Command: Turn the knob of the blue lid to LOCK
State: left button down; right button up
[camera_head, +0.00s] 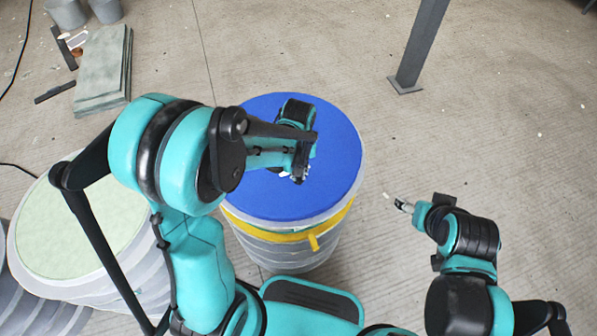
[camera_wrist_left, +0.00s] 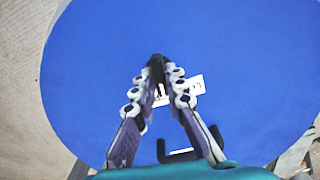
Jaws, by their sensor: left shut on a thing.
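The blue lid (camera_head: 335,165) lies flat on top of a round grey barrel with a yellow band, in the middle of the head view. It fills most of the left wrist view (camera_wrist_left: 90,75). My left gripper (camera_head: 298,176) reaches down over the lid's middle. In the left wrist view its fingertips (camera_wrist_left: 157,65) meet on a small black knob, which they mostly hide. A white label (camera_wrist_left: 190,88) with dark lettering sits beside the knob, partly covered by the fingers, and I cannot read it. My right gripper (camera_head: 400,204) hangs to the right of the barrel, clear of it; its jaws are too small to judge.
Another barrel with a pale green top (camera_head: 75,225) stands at the left. A metal post (camera_head: 420,50) rises from the floor at the back right. Grey moulds (camera_head: 104,70) and buckets (camera_head: 66,12) are at the back left. Floor right of the blue-lidded barrel is clear.

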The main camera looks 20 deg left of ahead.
pick_arm(q)
jog(key=n, duration=0.5)
jog(key=shift+n, duration=0.3)
jog(key=n, duration=0.4)
jog(key=shift+n, duration=0.4)
jog(key=c, duration=1.6)
grip_release()
jog(key=shift+o, duration=0.2)
notch_tip(320, 180, up, 12)
